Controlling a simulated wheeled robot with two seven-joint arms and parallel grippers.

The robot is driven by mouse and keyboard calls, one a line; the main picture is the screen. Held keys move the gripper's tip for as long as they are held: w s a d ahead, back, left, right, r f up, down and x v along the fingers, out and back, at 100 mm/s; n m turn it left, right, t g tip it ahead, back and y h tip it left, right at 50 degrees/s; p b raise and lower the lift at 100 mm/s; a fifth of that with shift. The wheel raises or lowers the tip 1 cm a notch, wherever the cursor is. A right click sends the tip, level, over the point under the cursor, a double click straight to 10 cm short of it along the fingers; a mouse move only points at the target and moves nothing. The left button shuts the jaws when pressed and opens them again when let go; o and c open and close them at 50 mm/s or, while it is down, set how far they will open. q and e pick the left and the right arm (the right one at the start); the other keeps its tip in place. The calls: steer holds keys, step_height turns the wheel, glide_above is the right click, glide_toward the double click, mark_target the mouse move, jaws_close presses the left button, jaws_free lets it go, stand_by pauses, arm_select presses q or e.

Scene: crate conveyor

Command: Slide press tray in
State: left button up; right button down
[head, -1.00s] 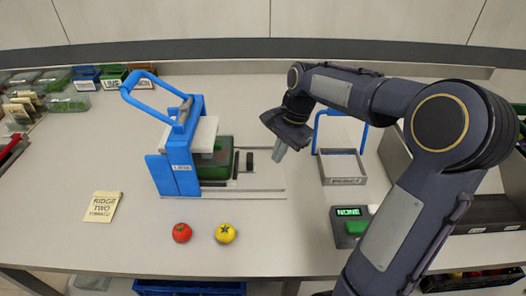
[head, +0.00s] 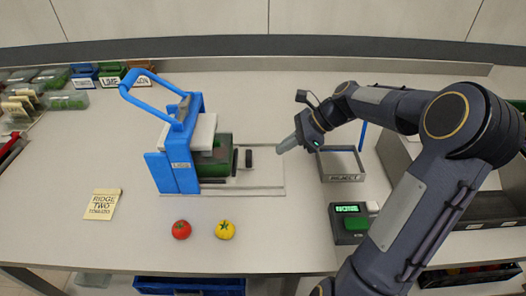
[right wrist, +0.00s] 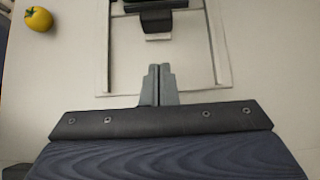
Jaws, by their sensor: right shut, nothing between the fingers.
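The blue press (head: 172,172) stands left of centre on the table, with a blue lever handle raised and a pale block inside. A dark green crate (head: 222,145) sits under the block. The press tray's dark handle (head: 249,158) sticks out on the press's right side, above a pale rail frame (head: 270,190). My right gripper (head: 282,147) is shut and empty, to the right of the handle and apart from it. In the right wrist view, its closed fingertips (right wrist: 158,70) point toward the dark handle (right wrist: 158,25), with a gap between. My left gripper is out of view.
A red tomato (head: 181,229) and a yellow tomato (head: 225,229) lie in front of the press. A note (head: 102,204) lies at left. A grey reject tray (head: 342,178) and a box with a green display (head: 350,222) stand at right.

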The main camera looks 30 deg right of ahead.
steer(key=w+a, duration=0.1)
steer(key=w+a+f, duration=0.1)
steer(key=a, duration=0.1)
steer(key=w+a+f, duration=0.1)
steer(key=a, duration=0.1)
steer(key=shift+a, duration=0.1)
steer(key=shift+w+a+r+p, duration=0.1)
steer(key=shift+a+r+p, duration=0.05)
steer(key=shift+a+p, duration=0.25)
steer(key=w+a, duration=0.1)
steer(key=a, duration=0.2)
steer(key=shift+w+a+p, duration=0.1)
steer(key=shift+w+p, duration=0.3)
